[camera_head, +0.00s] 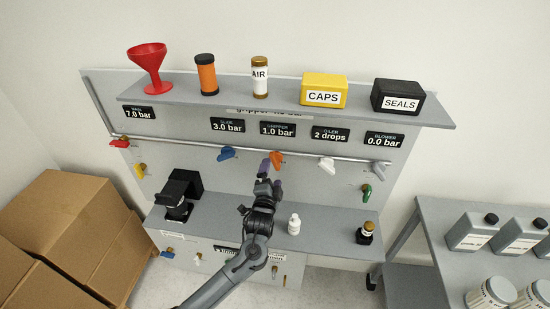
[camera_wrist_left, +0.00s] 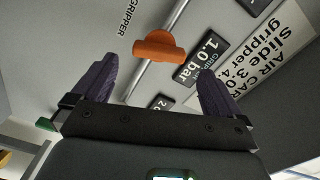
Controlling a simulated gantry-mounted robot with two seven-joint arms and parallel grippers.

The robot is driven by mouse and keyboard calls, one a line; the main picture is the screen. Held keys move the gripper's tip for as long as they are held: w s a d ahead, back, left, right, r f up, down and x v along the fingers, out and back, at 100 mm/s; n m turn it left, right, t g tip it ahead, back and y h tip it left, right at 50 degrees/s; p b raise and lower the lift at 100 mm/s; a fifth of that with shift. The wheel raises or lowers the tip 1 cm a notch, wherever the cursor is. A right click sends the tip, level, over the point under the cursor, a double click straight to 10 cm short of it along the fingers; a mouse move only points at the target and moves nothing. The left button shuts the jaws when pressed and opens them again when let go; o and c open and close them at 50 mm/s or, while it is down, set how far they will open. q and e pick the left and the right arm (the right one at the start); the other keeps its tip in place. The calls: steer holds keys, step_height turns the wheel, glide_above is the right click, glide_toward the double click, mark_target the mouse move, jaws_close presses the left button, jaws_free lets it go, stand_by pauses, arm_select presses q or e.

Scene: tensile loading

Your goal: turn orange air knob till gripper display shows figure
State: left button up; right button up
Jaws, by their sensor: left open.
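The orange air knob (camera_head: 277,160) sits on the rail of the grey panel, below the gripper display (camera_head: 278,129), which reads 1.0 bar. In the left wrist view the orange knob (camera_wrist_left: 158,46) is ahead of the fingers, with the 1.0 bar display (camera_wrist_left: 202,55) beside it. A placard (camera_wrist_left: 272,52) there reads "Slide 3..." and "gripper 4.0", partly cut off. My left gripper (camera_head: 269,180) is open just below the knob, with purple fingers (camera_wrist_left: 156,68) spread wide and nothing between them. No contact with the knob shows. My right gripper is not in view.
Blue (camera_head: 226,153), white (camera_head: 326,163) and grey (camera_head: 381,168) knobs share the rail. A red knob (camera_head: 120,143) is at far left. A white bottle (camera_head: 294,224) and dark jar (camera_head: 365,233) stand on the lower ledge. A shelf (camera_head: 190,102) juts out above.

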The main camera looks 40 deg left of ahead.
mark_target(274, 164)
arm_select(q)
steer(key=b+x, duration=0.1)
steer(key=x, duration=0.8)
steer(key=shift+f, duration=0.1)
steer(key=c, duration=0.9)
